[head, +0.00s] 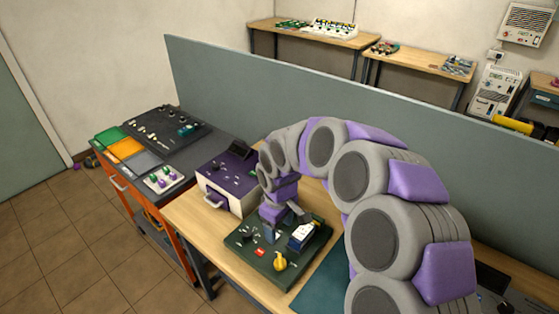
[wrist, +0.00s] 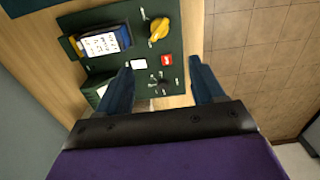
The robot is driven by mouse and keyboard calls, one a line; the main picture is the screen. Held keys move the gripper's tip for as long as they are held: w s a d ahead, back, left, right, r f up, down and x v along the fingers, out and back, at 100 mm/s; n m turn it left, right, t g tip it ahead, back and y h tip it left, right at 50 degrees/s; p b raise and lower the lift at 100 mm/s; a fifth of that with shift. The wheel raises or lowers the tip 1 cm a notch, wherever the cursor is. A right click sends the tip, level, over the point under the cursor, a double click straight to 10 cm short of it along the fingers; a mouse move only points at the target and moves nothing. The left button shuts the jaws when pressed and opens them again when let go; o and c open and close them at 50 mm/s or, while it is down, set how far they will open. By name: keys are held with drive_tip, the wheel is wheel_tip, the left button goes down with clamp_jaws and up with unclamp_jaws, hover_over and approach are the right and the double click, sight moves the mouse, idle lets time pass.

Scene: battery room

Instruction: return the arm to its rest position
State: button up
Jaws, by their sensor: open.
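My arm arches from the lower right over the wooden workbench in the head view. My gripper (head: 284,217) points down over a dark green panel (head: 245,245) on the bench. In the wrist view my gripper (wrist: 160,85) has its two dark fingers spread apart with nothing between them. A small black knob and a red part on the green panel (wrist: 178,45) show between and beyond the fingers. Whether the fingertips touch the panel cannot be told.
A yellow knob (head: 280,262) and a blue-and-white block (head: 302,236) sit on the panel. A purple-topped box (head: 232,168) stands behind it. A grey partition (head: 230,95) runs behind the bench.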

drive_tip(key=s+d+r+m, duration=0.2)
drive_tip(key=s+d+r, duration=0.2)
drive_tip(key=s, duration=0.3)
drive_tip(key=s+d+r+m, duration=0.2)
drive_tip(key=s+d+r, duration=0.2)
drive_tip(key=s, duration=0.3)
drive_tip(key=s+d+m+g, duration=0.1)
drive_tip(key=s+d+m, duration=0.2)
drive_tip(key=s, duration=0.6)
drive_tip(key=s+d+m+b, duration=0.1)
drive_tip(key=s+d+m, duration=0.2)
drive_tip(key=s, duration=0.6)
drive_tip(key=shift+d+m+g, duration=0.25)
drive_tip(key=shift+m+g, duration=0.05)
drive_tip(key=shift+g, duration=0.1)
drive_tip(key=shift+s, duration=0.1)
